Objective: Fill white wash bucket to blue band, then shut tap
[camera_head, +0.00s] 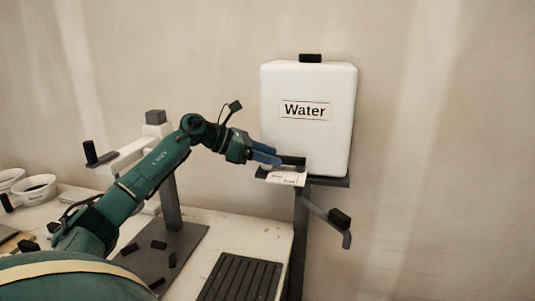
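A white water tank (309,130) with a "Water" label and a black cap stands on a dark stand. A dark bar (292,161), perhaps the tap or its lever, shows at the tank's lower left front. My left gripper (275,157) is at this bar, its blue fingers pointing right. Whether they close on it I cannot tell. A small white card with writing (285,177) hangs just below. No white bucket with a blue band can be made out, and no running water shows. My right gripper is not in view.
A grey bent arm with a black end (326,221) sticks out right of the stand. A dark ribbed mat (241,279) lies on the pale table (236,229). A white and grey device (168,203) stands behind my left arm. White bowls (36,187) stand at far left.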

